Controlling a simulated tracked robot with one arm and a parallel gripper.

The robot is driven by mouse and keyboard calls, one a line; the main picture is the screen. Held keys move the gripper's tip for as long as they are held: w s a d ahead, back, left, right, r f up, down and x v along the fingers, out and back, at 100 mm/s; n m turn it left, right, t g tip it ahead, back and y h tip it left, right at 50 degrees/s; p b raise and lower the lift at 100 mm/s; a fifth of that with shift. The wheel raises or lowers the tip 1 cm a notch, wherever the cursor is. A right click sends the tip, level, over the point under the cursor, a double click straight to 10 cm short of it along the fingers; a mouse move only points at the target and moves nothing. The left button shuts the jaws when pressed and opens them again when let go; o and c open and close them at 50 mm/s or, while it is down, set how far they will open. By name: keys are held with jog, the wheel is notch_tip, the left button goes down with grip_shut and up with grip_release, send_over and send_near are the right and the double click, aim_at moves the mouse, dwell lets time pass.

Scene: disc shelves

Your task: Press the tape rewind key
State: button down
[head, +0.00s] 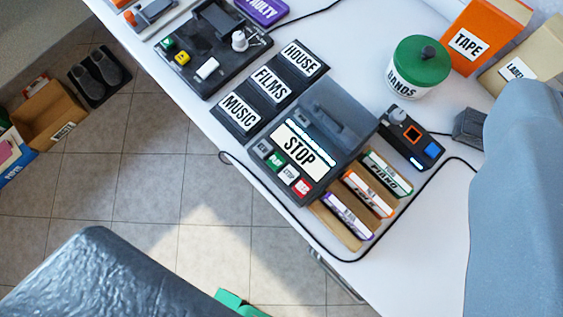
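A dark grey tape player (336,115) sits near the front edge of the white table, its lit display (299,148) reading STOP. A row of keys runs along its front: a grey key (264,149) at the left end, its small label hard to read, then a green key (276,160), a white key (289,173) and a red key (302,188). The grey key is in the usual place for rewind, but I cannot confirm its word. No gripper fingers can be made out, and nothing covers the keys.
A black cable (290,214) loops around the front. A green-lidded tub (418,65) stands behind. A blue-grey shape (520,210) and a dark textured shape (95,275) block parts of the view.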

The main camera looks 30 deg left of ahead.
jog(key=w+a+f+n+g+p, duration=0.1)
jog(key=w+a+f+p, duration=0.25)
jog(key=f, duration=0.25)
jog(key=w+a+f+n+g+p, duration=0.1)
jog(key=w+a+f+n+p, duration=0.1)
jog(key=w+a+f, duration=0.3)
jog(key=n+g+p, duration=0.2)
jog(key=p, duration=0.2)
send_over(259, 154)
notch_tip(259, 154, down, 14)
jog(key=shift+w+r+t, duration=0.1)
jog(key=shift+t, duration=0.2)
notch_tip(259, 154, down, 8)
jog(key=b, duration=0.5)
jog(key=shift+f, duration=0.35)
dwell(0.3)
jog(key=shift+f+b, duration=0.35)
jog(key=shift+b, duration=0.1)
